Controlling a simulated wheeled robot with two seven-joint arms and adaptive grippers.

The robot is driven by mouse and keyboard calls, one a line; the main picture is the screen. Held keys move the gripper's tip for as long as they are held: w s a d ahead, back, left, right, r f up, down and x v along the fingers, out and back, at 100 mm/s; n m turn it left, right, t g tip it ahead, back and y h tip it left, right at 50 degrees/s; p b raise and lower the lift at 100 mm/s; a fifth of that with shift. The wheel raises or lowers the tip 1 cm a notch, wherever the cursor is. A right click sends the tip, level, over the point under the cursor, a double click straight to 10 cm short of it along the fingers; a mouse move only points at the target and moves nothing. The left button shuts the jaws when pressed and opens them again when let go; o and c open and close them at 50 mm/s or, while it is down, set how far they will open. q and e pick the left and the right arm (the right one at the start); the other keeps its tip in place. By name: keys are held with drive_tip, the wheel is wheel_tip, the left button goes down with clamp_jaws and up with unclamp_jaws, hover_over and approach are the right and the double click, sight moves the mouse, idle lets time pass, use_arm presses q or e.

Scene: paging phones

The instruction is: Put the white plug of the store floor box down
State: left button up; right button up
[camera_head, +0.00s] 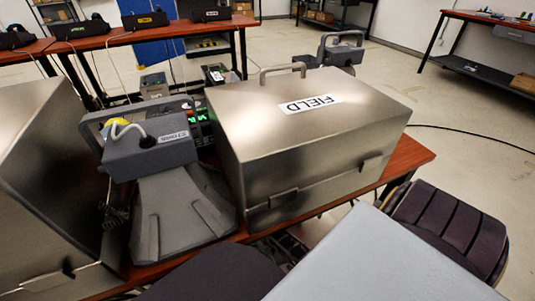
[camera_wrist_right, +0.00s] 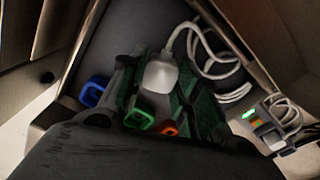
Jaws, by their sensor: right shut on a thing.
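In the right wrist view a white plug (camera_wrist_right: 160,76) sits between the dark fingers of my right gripper (camera_wrist_right: 155,88), which is shut on it. Its white cable (camera_wrist_right: 180,35) runs up from it and coils at the right. In the head view a grey box (camera_head: 150,155) with a small upside-down label, perhaps STORE, stands at the left of the table. I cannot make out the gripped plug or my right gripper in the head view. My left gripper is not in view.
A large metal case (camera_head: 300,120) marked FIELD stands close to the right, and another metal case (camera_head: 40,190) at the left. Blue (camera_wrist_right: 94,91), green (camera_wrist_right: 138,119) and orange (camera_wrist_right: 164,128) parts lie near the gripper. A white coiled cable (camera_wrist_right: 283,108) is beside a green light (camera_wrist_right: 247,114).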

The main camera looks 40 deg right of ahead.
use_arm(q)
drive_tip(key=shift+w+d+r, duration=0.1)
use_arm(e)
drive_tip(key=shift+f, duration=0.1)
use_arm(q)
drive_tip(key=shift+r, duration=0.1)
use_arm(e)
drive_tip(key=o, duration=1)
drive_tip(key=shift+r+p, duration=0.45)
drive_tip(key=shift+r, duration=0.4)
drive_tip(key=shift+r+p, duration=1.4)
drive_tip(key=shift+r, duration=0.95)
drive_tip(key=shift+r+p, duration=0.4)
drive_tip(key=shift+r, duration=0.35)
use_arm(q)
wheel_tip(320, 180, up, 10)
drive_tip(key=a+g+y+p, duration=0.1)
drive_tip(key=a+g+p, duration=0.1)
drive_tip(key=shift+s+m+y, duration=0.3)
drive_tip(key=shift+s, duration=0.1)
use_arm(e)
drive_tip(key=shift+r, duration=2.2)
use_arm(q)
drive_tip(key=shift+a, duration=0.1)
